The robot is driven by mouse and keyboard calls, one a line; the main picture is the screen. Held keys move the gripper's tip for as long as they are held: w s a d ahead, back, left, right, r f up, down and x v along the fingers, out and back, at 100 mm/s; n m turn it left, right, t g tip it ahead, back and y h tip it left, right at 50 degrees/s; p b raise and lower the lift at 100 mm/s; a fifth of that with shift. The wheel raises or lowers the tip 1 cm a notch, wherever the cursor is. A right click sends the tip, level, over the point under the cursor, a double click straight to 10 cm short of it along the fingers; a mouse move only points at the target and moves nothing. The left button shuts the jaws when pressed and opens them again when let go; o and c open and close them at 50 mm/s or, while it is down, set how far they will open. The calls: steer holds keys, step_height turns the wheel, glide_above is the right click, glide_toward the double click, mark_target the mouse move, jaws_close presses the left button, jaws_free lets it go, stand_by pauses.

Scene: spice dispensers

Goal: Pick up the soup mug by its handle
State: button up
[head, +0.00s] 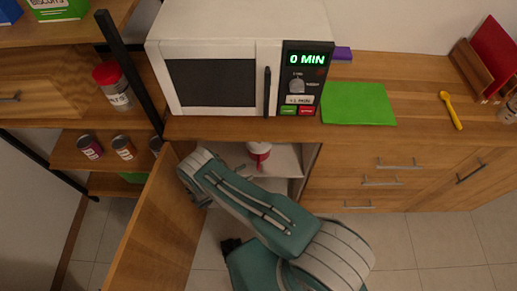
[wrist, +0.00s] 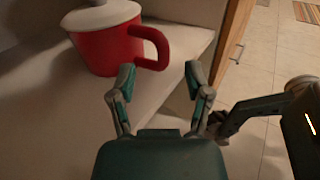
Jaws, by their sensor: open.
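The soup mug (wrist: 101,47) is red with a pale lid and stands upright on a white cabinet shelf in the wrist view. Its red handle (wrist: 161,46) points right, toward the shelf's open side. My gripper (wrist: 159,75) is open and empty, with its fingertips just below the handle in the picture. The left fingertip appears close to the mug's side; I cannot tell whether it touches. In the head view the mug (head: 259,152) shows inside the open cabinet under the counter, partly hidden by my arm. My gripper is hidden there.
The open cabinet door (head: 160,225) stands left of my arm. A microwave (head: 240,70) sits on the counter above the cabinet. The shelf (wrist: 55,112) has bare room in front of the mug. Cans (head: 122,147) stand on a side shelf at left.

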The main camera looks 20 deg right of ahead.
mark_target(258, 167)
steer(key=x, duration=0.6)
steer(key=shift+s+f, duration=0.2)
steer(key=shift+f, duration=0.2)
steer(key=shift+c, duration=0.4)
jaws_close()
